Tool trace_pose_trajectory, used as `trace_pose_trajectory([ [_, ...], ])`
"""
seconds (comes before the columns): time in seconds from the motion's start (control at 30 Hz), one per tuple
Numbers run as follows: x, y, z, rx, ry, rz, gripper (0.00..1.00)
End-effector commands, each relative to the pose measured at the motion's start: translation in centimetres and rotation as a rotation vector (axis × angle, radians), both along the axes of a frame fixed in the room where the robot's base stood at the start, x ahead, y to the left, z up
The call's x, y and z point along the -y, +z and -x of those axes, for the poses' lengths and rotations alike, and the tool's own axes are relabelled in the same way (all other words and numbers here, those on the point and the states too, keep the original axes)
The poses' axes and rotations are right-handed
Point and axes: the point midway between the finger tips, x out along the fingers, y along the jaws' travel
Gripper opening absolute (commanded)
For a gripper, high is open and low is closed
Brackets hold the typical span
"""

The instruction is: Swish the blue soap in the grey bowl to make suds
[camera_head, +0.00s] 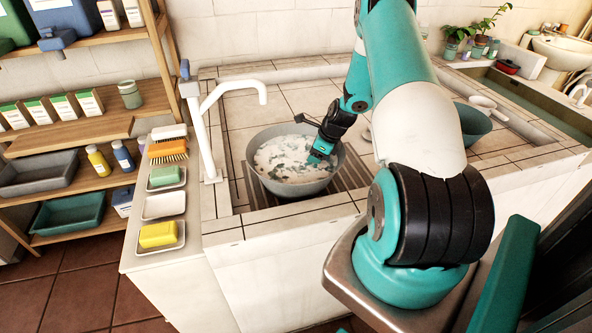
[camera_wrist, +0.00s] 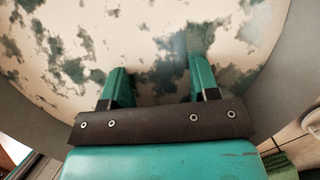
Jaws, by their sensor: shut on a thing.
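The grey bowl (camera_head: 296,188) stands on a slatted rack in the tiled basin top. White suds (camera_head: 275,160) with darker grey-green gaps cover most of the water, and they fill the wrist view (camera_wrist: 100,40). My gripper (camera_head: 319,156) reaches down into the right side of the bowl, its fingertips at or in the water. In the wrist view, its two teal fingers (camera_wrist: 160,75) stand a little apart, shut on the blue soap. The soap is under the suds, with only a faint bluish blur showing between the fingertips.
A white tap (camera_head: 212,110) stands left of the bowl. A teal bowl (camera_head: 473,124) is behind my arm.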

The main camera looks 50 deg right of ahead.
Motion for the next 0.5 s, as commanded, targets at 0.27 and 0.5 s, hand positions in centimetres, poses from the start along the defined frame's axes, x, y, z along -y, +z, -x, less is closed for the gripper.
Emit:
trace_pose_trajectory([
  [0.27, -0.3, 0.2, 0.2, -0.001, -0.001, -0.001, 0.27],
  [0.5, -2.4, 0.2, 1.1, -0.002, 0.001, -0.001, 0.27],
])
